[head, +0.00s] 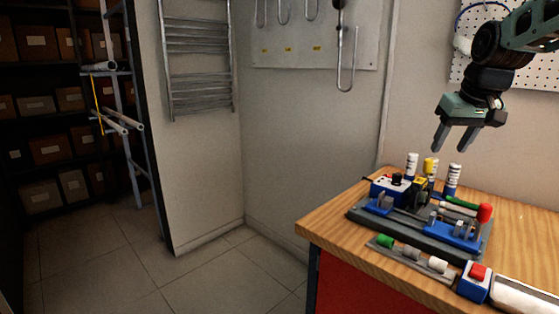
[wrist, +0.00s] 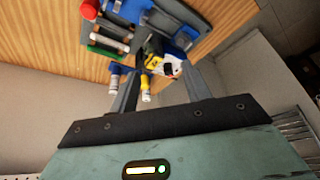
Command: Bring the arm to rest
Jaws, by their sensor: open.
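My gripper (head: 454,137) hangs in the air above the workbench (head: 345,222) at the upper right of the head view. Its two fingers are apart and nothing is between them. In the wrist view my gripper (wrist: 158,82) also shows its fingers spread, with the bench and its fixture beyond them. The fingers are clear of the fixture and the bottles in the head view.
A grey and blue fixture (head: 408,222) stands on the bench, with several small bottles (head: 411,166) behind it. A box with a red button (head: 475,281) is at the front right. A shelf of boxes (head: 50,150) stands left. The tiled floor (head: 215,275) is clear.

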